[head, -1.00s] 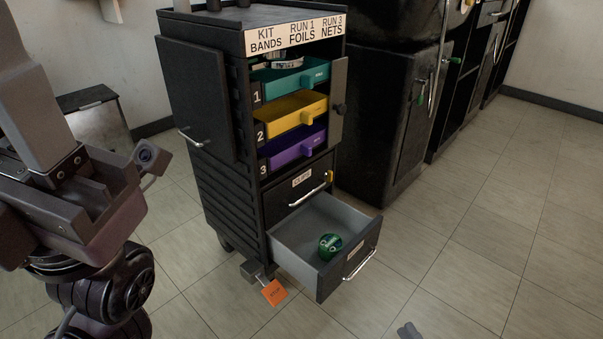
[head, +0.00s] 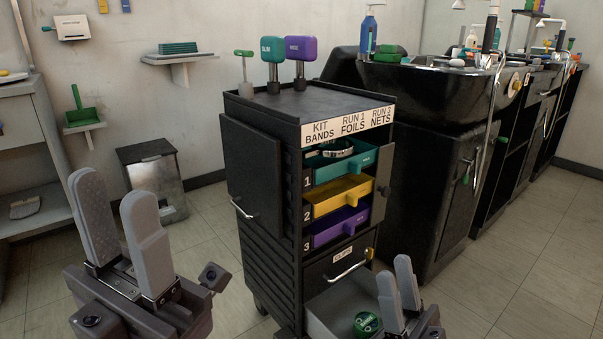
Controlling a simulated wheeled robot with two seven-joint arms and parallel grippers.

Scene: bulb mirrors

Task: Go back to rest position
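My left gripper (head: 114,190) is raised at the lower left, fingers pointing up, with a gap between them. It is open, holds nothing, and is clear of the cart. My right gripper (head: 395,268) is at the bottom centre-right, fingers pointing up and apart. It looks open and empty. It stands in front of the open bottom drawer (head: 335,303) in the picture and hides part of it.
The black cart (head: 271,250) stands in the middle with its door open and teal, yellow and purple trays inside. A green round tin (head: 366,324) lies in the open drawer. A black sink counter (head: 430,160) stands behind at right. Floor is free at right.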

